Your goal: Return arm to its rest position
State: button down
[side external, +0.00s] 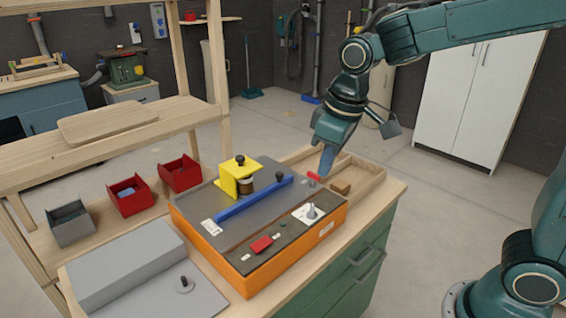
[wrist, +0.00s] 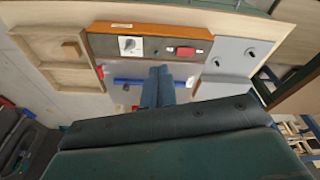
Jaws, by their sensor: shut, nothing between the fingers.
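My gripper (side external: 325,168) is shut and empty, its fingers pointing down above the right end of the orange machine (side external: 240,286). In the wrist view the shut fingers (wrist: 158,85) hang in front of the machine's blue fence (wrist: 125,82) and partly cover it. The machine has a grey top, a yellow block (side external: 228,183), a white dial plate (side external: 302,218) and a red switch (side external: 262,244). A small red piece (side external: 313,176) is close to the fingertips; I cannot tell whether they touch.
A wooden tray (side external: 377,176) with a brown block (side external: 340,187) lies behind the machine. Red bins (side external: 132,202) (side external: 181,176) and a grey bin (side external: 70,228) stand at left near a wooden shelf frame (side external: 215,80). A grey box (side external: 125,262) is at the front.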

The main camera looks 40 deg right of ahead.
jog(key=s+d+r+m+t, duration=0.1)
jog(key=s+d, duration=0.2)
jog(key=s, duration=0.5)
jog(key=s+d+r+m+t, duration=0.1)
jog(key=s+d+m+t, duration=0.1)
jog(key=s, duration=0.7)
jog(key=shift+s+d+r+m, duration=0.2)
jog(key=shift+d+r+m, duration=0.15)
jog(key=shift+d, duration=0.25)
jog(key=shift+w, duration=0.1)
jog(key=w+a+r+g, duration=0.1)
jog(key=w+a, duration=0.2)
jog(key=w, duration=0.5)
jog(key=w+a+r+g, duration=0.1)
jog(key=w+a+g, duration=0.1)
jog(key=w+a, duration=0.35)
jog(key=w+a+f+g, duration=0.2)
jog(key=w+a+f, duration=0.6)
jog(key=w, duration=0.5)
jog(key=shift+f, duration=0.7)
jog(key=shift+a+f, duration=0.1)
jog(key=shift+f, duration=0.05)
